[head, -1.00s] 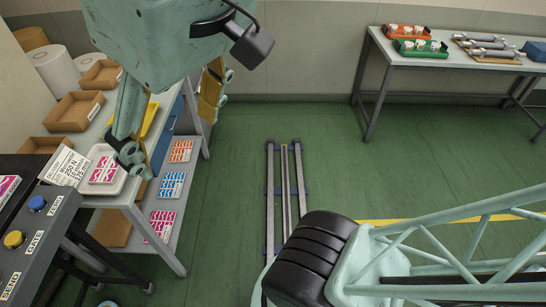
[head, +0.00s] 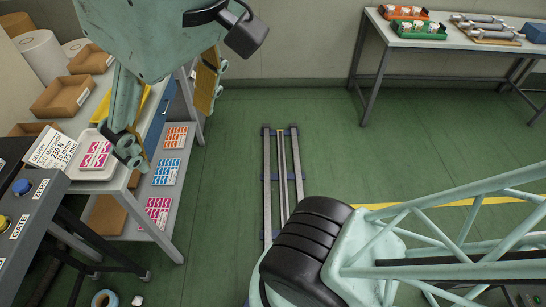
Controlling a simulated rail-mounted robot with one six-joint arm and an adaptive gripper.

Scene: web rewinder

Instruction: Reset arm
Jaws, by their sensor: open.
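My gripper (head: 170,120) is at the upper left of the head view, at the end of my pale green arm. Its two fingers are spread wide apart, one over the front of the shelf table and one to the right of it. Nothing shows between them. The left fingertip appears in front of a white tray (head: 76,172) holding a pink-and-white label sheet (head: 96,154); I cannot tell whether it touches the tray. Part of the gripper's upper body is cut off by the top edge.
The shelf table holds cardboard boxes (head: 63,97), white rolls (head: 40,62) and a yellow tray (head: 101,113). Label sheets (head: 166,171) lie on its lower shelf. Floor rails (head: 268,185) run across open green floor. A back table (head: 450,42) carries orange and green trays.

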